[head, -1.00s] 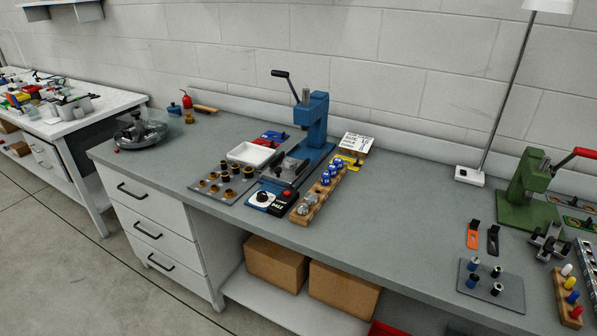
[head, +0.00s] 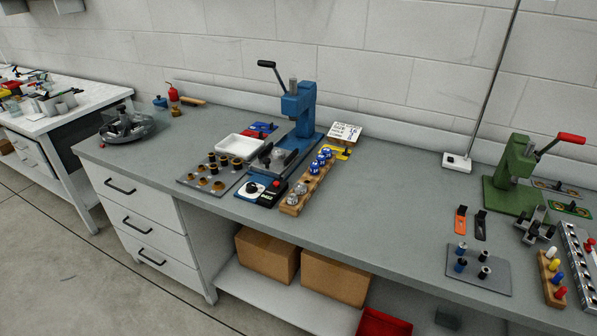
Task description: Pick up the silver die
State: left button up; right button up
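A wooden rack (head: 316,185) stands on the workbench in front and to the right of the blue press. Small silver dies (head: 293,198) sit at its near end, and blue-and-white dies (head: 321,160) stand in a row behind them. I cannot tell details of the silver dies at this size. The blue press (head: 298,112) has a black lever raised to the upper left. Neither of my grippers shows in the head view.
A plate of black and brown dies (head: 212,184), a white tray (head: 239,147) and a small device with a dial (head: 251,190) crowd the press's left and front. A green press (head: 511,178) stands at right. Bare bench (head: 395,195) lies between the presses.

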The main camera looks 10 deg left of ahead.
aim_at(277, 154)
jog(key=i+j+z, duration=0.35)
jog(key=j, duration=0.25)
jog(key=i+j+z, duration=0.2)
jog(key=j+z, duration=0.2)
jog(key=j, duration=0.25)
jog(key=i+j+z, duration=0.2)
jog(key=j, duration=0.2)
jog(key=k+l, duration=0.05)
jog(key=k, duration=0.05)
